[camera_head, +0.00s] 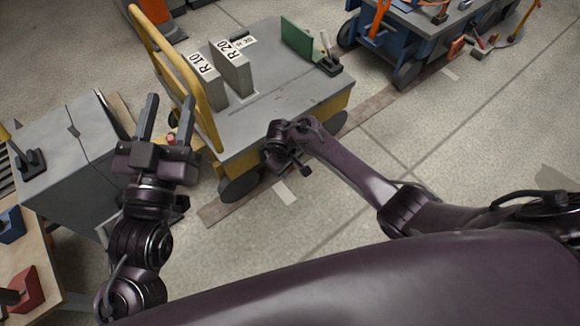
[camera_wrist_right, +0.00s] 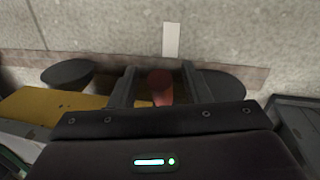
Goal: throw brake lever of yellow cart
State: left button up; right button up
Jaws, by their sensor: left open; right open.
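The yellow cart (camera_head: 290,85) stands in the middle of the head view, with a grey deck and a yellow push handle (camera_head: 183,70). In the right wrist view, the yellow cart side (camera_wrist_right: 50,106) shows with a red lever (camera_wrist_right: 160,85) between two dark wheels. My right gripper (camera_wrist_right: 157,84) is open, with one finger on each side of the lever; I cannot tell if they touch. In the head view my right gripper (camera_head: 289,163) is beside the cart's near side and hides the lever. My left gripper (camera_head: 168,108) is open and empty, near the handle.
Two grey blocks (camera_head: 231,68), a green panel (camera_head: 299,38) and a small dark fixture (camera_head: 328,65) are on the cart deck. A blue cart (camera_head: 388,40) stands at upper right. A grey cabinet (camera_head: 70,150) and wooden bench (camera_head: 38,275) are at left.

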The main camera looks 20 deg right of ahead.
dwell(0.3)
grip_shut()
jog(key=shift+f, duration=0.1)
